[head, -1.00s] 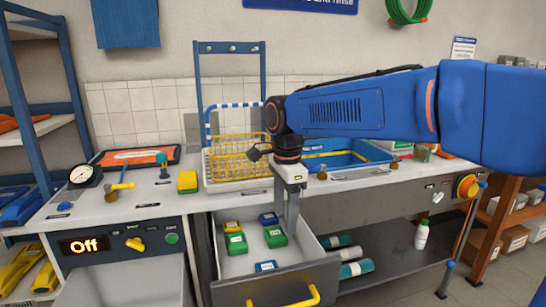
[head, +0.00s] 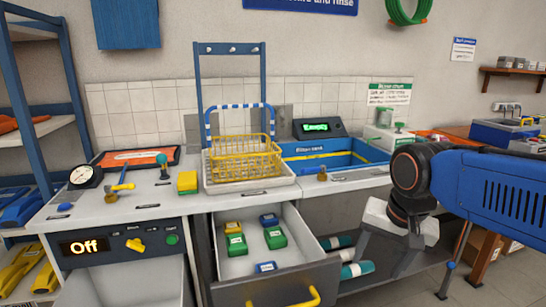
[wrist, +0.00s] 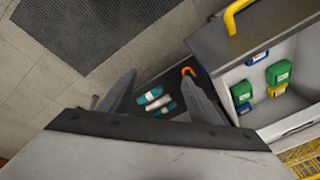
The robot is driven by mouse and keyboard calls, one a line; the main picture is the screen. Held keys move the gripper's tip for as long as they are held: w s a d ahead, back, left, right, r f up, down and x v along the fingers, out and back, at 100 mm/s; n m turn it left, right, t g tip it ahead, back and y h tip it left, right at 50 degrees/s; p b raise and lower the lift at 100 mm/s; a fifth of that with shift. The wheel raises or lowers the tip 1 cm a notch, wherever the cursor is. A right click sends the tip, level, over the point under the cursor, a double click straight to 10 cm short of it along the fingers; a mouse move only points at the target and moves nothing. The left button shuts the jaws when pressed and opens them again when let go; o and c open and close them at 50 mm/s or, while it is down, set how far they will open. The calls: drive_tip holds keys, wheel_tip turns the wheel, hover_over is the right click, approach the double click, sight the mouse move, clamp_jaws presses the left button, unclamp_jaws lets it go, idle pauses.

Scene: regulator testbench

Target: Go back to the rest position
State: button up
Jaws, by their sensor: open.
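My gripper (wrist: 159,80) is open and empty, with its two grey fingers apart in the wrist view. In the head view my gripper (head: 378,262) hangs at the right, below my blue arm and to the right of the open drawer (head: 236,288). The drawer holds several small boxes, among them a green box (head: 275,237) and a blue box (head: 265,267). In the wrist view the drawer (wrist: 214,48) lies to the right of the fingers, apart from them.
A yellow wire basket (head: 246,160) stands on a white tray on the counter. Teal rolls (head: 357,269) lie on the lower shelf near my gripper. Bare floor and a dark mat (wrist: 95,30) show in the wrist view.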

drive_tip(key=s+d+f+n+t, duration=0.1)
drive_tip(key=s+d+f+n, duration=0.4)
drive_tip(key=s, duration=0.4)
drive_tip(key=shift+d+f+t+h, duration=0.35)
drive_tip(key=shift+d+f, duration=0.25)
drive_tip(key=shift+f, duration=0.3)
